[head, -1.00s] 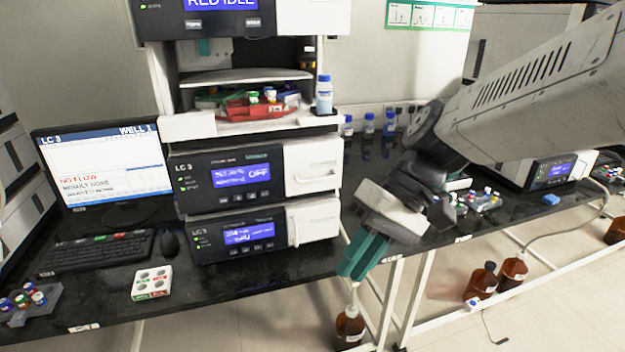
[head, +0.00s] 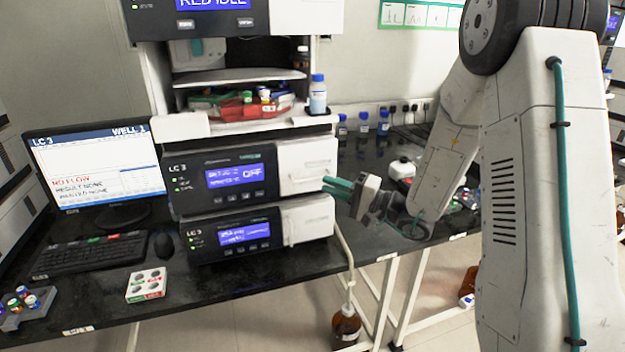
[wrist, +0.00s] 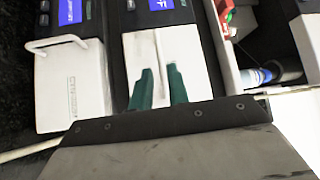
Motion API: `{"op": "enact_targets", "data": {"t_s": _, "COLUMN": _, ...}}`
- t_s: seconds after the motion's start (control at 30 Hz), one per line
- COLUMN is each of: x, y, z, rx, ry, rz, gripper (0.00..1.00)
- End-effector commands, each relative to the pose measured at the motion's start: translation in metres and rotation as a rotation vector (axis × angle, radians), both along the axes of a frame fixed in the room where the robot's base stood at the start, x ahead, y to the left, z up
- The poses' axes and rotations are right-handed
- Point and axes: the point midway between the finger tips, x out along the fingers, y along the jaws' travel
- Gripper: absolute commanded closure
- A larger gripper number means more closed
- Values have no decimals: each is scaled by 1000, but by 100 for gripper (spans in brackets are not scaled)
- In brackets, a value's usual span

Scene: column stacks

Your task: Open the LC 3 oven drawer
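The LC 3 stack has two dark modules with white drawer fronts at their right. The upper module (head: 226,175), whose screen reads OFF, has a white drawer front (head: 300,158), which looks shut. I cannot read which module is labelled oven. My gripper (head: 328,184) is at the lower right of that upper front, its teal fingers pointing at it. In the wrist view the fingers (wrist: 161,70) are apart, with the upper front's thin white handle (wrist: 158,45) between their tips. I cannot tell whether they touch it. The lower drawer front (head: 308,219) is shut; its handle (wrist: 60,43) shows in the wrist view.
A tray with red items (head: 250,110) and a blue-capped bottle (head: 318,95) stand above the upper module. A monitor (head: 95,165), keyboard (head: 90,255) and white vial box (head: 146,284) are at the left. Small bottles (head: 363,124) stand behind my gripper.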

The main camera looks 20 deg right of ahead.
Motion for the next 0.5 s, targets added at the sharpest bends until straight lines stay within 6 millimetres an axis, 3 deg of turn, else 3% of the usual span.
{"op": "enact_targets", "data": {"t_s": 0.2, "x": 25, "y": 27, "z": 5, "rx": 0, "ry": 0, "rz": 6, "gripper": 83}}
{"op": "enact_targets", "data": {"t_s": 0.5, "x": 39, "y": 42, "z": 8, "rx": 0, "ry": 1, "rz": 4, "gripper": 83}}
